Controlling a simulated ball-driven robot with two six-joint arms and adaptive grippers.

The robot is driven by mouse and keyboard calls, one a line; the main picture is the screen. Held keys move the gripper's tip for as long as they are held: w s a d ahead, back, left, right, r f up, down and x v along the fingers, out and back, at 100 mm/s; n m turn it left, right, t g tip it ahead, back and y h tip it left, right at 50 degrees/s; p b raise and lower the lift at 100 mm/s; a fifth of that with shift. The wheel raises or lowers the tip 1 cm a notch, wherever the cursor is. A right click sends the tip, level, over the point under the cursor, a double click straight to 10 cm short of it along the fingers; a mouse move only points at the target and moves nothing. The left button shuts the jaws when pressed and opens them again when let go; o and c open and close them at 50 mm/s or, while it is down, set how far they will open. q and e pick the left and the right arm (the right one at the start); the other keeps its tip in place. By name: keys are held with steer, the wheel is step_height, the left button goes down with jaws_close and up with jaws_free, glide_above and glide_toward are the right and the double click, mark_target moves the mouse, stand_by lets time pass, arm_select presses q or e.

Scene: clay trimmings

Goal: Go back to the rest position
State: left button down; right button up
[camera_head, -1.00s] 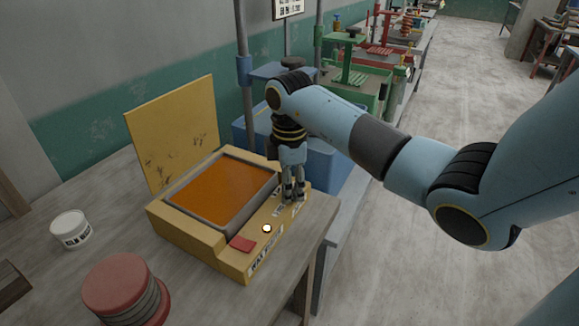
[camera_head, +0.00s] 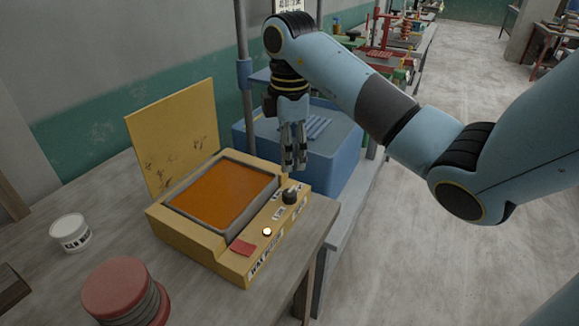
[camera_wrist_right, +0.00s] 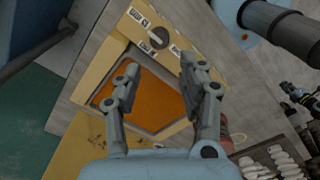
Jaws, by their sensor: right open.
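My right gripper (camera_head: 295,166) hangs fingers down above the back right corner of a yellow box (camera_head: 207,247). It is open and empty, apart from the dark knob (camera_head: 290,196) below it. In the right wrist view the two fingers (camera_wrist_right: 160,67) are spread, with the knob (camera_wrist_right: 158,38) beyond them and nothing between them. The box has an orange surface (camera_head: 222,194) inside a grey rim, and its yellow lid (camera_head: 172,135) stands raised. A small round light (camera_head: 267,231) glows on the front panel, next to a red part (camera_head: 242,248). My left gripper is not in view.
A white labelled tub (camera_head: 70,234) and a red-topped round stack (camera_head: 125,290) stand on the grey table (camera_head: 190,295). A blue machine (camera_head: 330,150) with upright posts stands just behind the gripper. Open floor (camera_head: 450,110) lies to the right.

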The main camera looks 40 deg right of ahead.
steer(key=shift+r, duration=0.95)
